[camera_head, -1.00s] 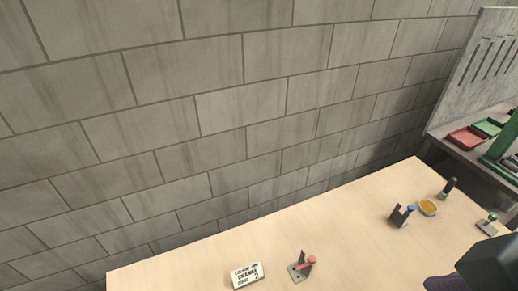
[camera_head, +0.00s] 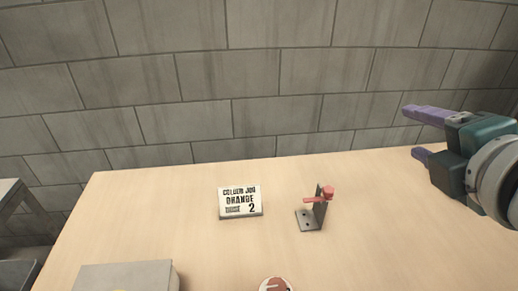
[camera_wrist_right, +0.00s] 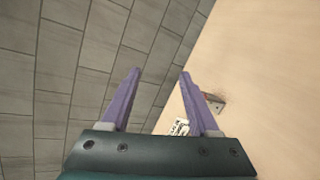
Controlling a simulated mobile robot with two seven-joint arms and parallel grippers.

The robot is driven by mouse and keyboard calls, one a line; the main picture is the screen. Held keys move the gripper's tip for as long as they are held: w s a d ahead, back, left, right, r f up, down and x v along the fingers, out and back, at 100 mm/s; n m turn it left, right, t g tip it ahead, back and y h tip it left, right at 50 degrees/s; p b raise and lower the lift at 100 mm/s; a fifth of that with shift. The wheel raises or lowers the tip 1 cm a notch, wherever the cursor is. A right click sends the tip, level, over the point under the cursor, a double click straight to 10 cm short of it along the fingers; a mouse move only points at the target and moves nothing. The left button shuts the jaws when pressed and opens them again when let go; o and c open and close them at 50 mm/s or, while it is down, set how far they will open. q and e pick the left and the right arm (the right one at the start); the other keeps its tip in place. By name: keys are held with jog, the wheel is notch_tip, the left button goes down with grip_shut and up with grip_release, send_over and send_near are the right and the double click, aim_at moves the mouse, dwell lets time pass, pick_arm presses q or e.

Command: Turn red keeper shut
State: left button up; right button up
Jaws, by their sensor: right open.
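The red keeper (camera_head: 319,197) is a small red lever with a round knob, mounted on a dark metal bracket (camera_head: 309,219) that stands on the table. In the right wrist view the bracket (camera_wrist_right: 214,103) shows small, partly behind a finger. My right gripper (camera_head: 416,132) is open and empty, up and to the right of the keeper and apart from it. Its two purple fingers (camera_wrist_right: 157,92) also show in the right wrist view with nothing between them. My left gripper is not in view.
A grey box (camera_head: 125,277) sits at the front left, and a round red-and-white piece (camera_head: 276,285) is at the bottom edge. The table (camera_head: 380,230) is bare right of the keeper. A block wall (camera_head: 250,70) rises behind.

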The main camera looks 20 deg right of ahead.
jog(key=w+f+n+t+y+b, duration=0.2)
jog(key=w+f+n+t+b, duration=0.1)
jog(key=f+n+b, duration=0.65)
jog(key=n+t+y+b, duration=0.2)
jog(key=n+y+b, duration=0.2)
jog(key=n+b, duration=0.75)
send_near(333, 193)
jog(key=w+m+b, duration=0.2)
jog(key=w+m, duration=0.1)
jog(key=w, duration=0.1)
jog(key=shift+w+f+n, duration=0.25)
jog(key=shift+w+n, duration=0.05)
jog(key=shift+n, duration=0.1)
jog(key=shift+w+r+y, duration=0.1)
jog(key=shift+w+y, duration=0.2)
jog(key=shift+w, duration=0.15)
pick_arm(q)
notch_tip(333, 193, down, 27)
jog(key=b, duration=0.1)
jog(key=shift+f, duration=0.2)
pick_arm(e)
jog(key=w, duration=0.9)
jog(key=shift+a, duration=0.15)
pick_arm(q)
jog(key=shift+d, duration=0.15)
pick_arm(e)
grip_shut()
